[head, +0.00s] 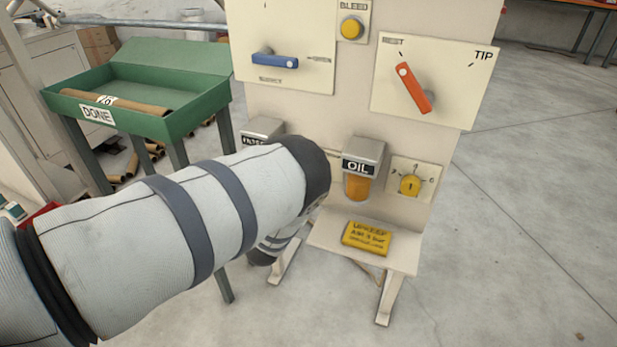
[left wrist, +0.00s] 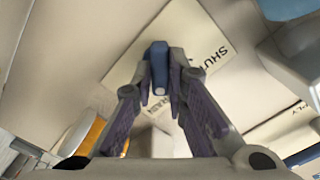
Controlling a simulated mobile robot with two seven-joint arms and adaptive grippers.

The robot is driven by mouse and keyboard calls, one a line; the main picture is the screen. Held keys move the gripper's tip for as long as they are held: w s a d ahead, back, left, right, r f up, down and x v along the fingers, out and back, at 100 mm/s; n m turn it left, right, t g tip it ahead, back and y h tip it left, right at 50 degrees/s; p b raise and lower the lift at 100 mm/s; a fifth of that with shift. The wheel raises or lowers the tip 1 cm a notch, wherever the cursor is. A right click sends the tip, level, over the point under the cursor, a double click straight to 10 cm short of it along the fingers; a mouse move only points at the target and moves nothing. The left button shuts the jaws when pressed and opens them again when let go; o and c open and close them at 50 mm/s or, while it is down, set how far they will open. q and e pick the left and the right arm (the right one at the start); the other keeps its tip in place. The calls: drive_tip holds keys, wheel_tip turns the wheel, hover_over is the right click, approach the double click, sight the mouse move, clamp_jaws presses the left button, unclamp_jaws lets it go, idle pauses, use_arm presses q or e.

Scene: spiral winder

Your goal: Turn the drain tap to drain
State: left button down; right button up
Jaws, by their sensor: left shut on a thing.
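The drain tap shows in the left wrist view as a short dark-blue handle (left wrist: 158,58). It stands in front of a cream plate (left wrist: 205,38) marked SHUT, with a second word partly hidden by a finger. My left gripper (left wrist: 161,88) has its two fingers on either side of the handle and is shut on it. In the head view my left arm reaches across to the lower part of the cream machine panel and hides the tap, its plate and the gripper. My right gripper is in neither view.
The panel also carries a blue lever (head: 275,61), a yellow BLEED button (head: 351,27), an orange TIP lever (head: 413,88), an OIL cup (head: 358,187) and a yellow knob (head: 410,185). A green DONE tray (head: 200,108) stands at left.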

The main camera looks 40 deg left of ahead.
use_arm(q)
drive_tip(key=shift+f, duration=0.1)
drive_tip(key=c, duration=1.6)
unclamp_jaws()
drive_tip(key=v, duration=1.2)
